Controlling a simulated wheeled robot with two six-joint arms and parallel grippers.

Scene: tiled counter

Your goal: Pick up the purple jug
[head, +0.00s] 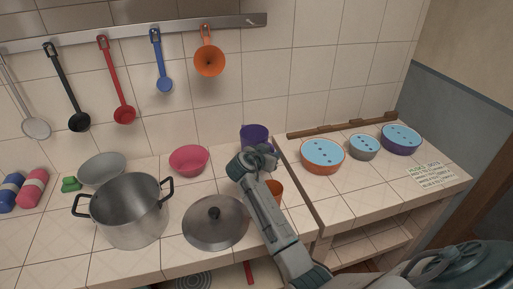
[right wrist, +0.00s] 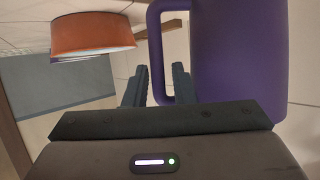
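The purple jug (head: 254,134) stands upright at the back of the counter against the tiled wall, partly hidden by my right gripper (head: 255,160). In the right wrist view the jug's body (right wrist: 240,50) fills the right side, with its handle (right wrist: 156,50) at its left. My right gripper (right wrist: 158,85) is open there, one finger on each side of the handle's upright bar; the right finger is within the handle loop. Contact with the handle cannot be told. My left gripper is not in view.
An orange cup (head: 275,189) stands close beside my right forearm. A pink bowl (head: 188,161), a pot lid (head: 215,222) and a steel pot (head: 130,213) lie to the left. An orange bowl (head: 322,158) and other bowls stand right. Utensils hang above, including an orange funnel (head: 209,62).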

